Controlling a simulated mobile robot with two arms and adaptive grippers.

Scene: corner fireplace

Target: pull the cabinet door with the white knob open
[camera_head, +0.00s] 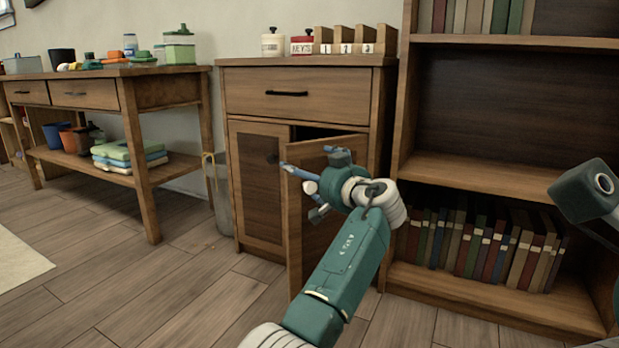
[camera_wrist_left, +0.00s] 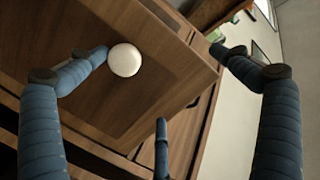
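The wooden cabinet (camera_head: 300,82) stands at the middle of the head view, with a drawer above two doors. Its right door (camera_head: 308,235) stands partly open, swung out toward me, with a dark gap above it. My left gripper (camera_head: 303,182) is at the door's upper part and hides some of it. In the left wrist view, the round white knob (camera_wrist_left: 124,60) is on the door's brown face, beside the left finger. The fingers of my left gripper (camera_wrist_left: 160,55) are spread wide there and not closed on the knob.
A bookshelf (camera_head: 480,170) with rows of books stands close on the right. A side table (camera_head: 110,72) with containers stands on the left, and a grey bin (camera_head: 220,200) sits beside the cabinet. The wooden floor (camera_head: 170,290) in front is clear.

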